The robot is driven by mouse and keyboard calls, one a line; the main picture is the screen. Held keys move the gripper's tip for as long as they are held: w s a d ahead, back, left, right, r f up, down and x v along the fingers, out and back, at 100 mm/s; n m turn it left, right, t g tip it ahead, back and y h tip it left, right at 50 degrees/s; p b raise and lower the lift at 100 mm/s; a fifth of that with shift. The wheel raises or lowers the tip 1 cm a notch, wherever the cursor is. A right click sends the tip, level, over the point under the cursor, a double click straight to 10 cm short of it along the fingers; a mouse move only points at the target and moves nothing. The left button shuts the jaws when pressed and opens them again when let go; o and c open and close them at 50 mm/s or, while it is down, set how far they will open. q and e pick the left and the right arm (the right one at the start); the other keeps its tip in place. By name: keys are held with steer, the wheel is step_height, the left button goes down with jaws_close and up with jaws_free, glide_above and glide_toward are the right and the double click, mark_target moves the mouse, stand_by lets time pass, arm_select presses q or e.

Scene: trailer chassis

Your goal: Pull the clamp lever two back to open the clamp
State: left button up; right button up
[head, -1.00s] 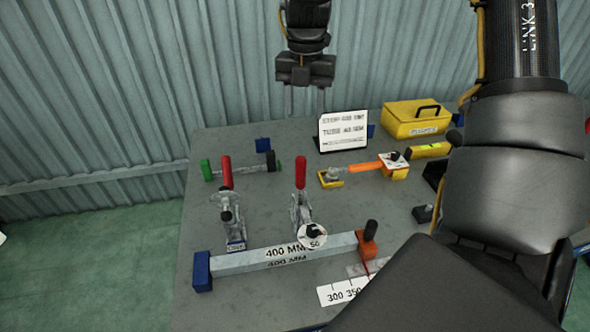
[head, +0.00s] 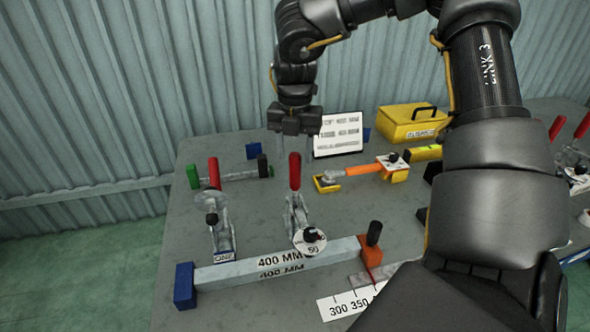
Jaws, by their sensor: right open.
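Clamp one (head: 219,232), labelled "ONE", stands at the left with a red lever (head: 214,172). The middle clamp (head: 297,212), which I take as clamp two, has its red clamp lever (head: 295,171) standing upright. Its own label cannot be read; a white disc marked 50 (head: 310,241) with a black knob sits in front of it. My right gripper (head: 295,150) points down, open and empty, behind the top of this lever. Its fingers appear apart from the lever, though the depth between them is hard to tell. My left gripper is not in view.
A 400 MM bar (head: 235,272) lies in front between blue and orange end blocks. A sign (head: 338,135), an orange-handled tool (head: 362,169) and a yellow box (head: 407,122) are to the right of the gripper. More red-levered clamps (head: 583,125) stand far right.

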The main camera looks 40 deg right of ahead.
mark_target(295, 170)
step_height(295, 170, down, 6)
steer(key=shift+f+p, duration=0.1)
steer(key=shift+p, duration=0.2)
jaws_close()
